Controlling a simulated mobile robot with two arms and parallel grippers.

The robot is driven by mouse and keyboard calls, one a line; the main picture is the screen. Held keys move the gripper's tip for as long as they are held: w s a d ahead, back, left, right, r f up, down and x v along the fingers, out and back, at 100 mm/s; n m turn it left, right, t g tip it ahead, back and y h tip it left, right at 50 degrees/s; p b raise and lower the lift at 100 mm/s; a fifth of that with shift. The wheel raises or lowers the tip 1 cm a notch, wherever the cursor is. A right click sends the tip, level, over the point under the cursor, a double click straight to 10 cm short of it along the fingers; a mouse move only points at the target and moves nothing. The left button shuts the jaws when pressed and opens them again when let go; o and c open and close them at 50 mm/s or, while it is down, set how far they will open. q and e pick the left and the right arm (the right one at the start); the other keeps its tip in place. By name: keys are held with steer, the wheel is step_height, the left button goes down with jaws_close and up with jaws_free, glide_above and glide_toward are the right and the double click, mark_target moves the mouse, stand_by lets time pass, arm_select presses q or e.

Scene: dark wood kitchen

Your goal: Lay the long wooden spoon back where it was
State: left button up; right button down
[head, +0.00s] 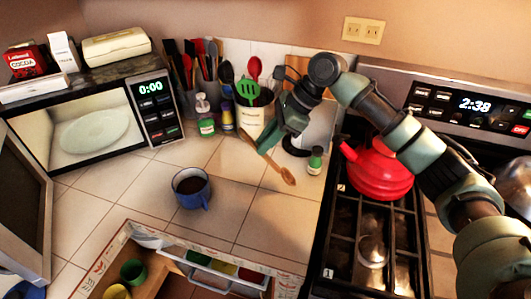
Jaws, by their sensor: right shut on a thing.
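The long wooden spoon (277,166) slants over the white tiled counter, its round bowl end toward the lower right and its handle toward the upper left. My right gripper (267,145) comes in from the right over the stove and is shut on the spoon's handle. The jaws hide part of the handle. I cannot tell whether the spoon touches the tiles or hangs just above them. My left gripper is not in view.
A utensil crock (252,122) with a green slotted spoon stands behind my right gripper. A small green-capped bottle (315,161) and a red kettle (376,172) are to the right. A blue mug (191,188) stands left. An open drawer (150,258) is in front. Tiles around the mug are clear.

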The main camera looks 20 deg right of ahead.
mark_target(266, 155)
steer(key=shift+f, duration=0.3)
step_height(266, 155, down, 4)
steer(key=shift+p, duration=0.4)
steer(key=shift+f, duration=0.1)
steer(key=c, duration=1.3)
jaws_free()
steer(key=shift+f, duration=0.1)
steer(key=b+v, duration=0.2)
steer(key=v, duration=1)
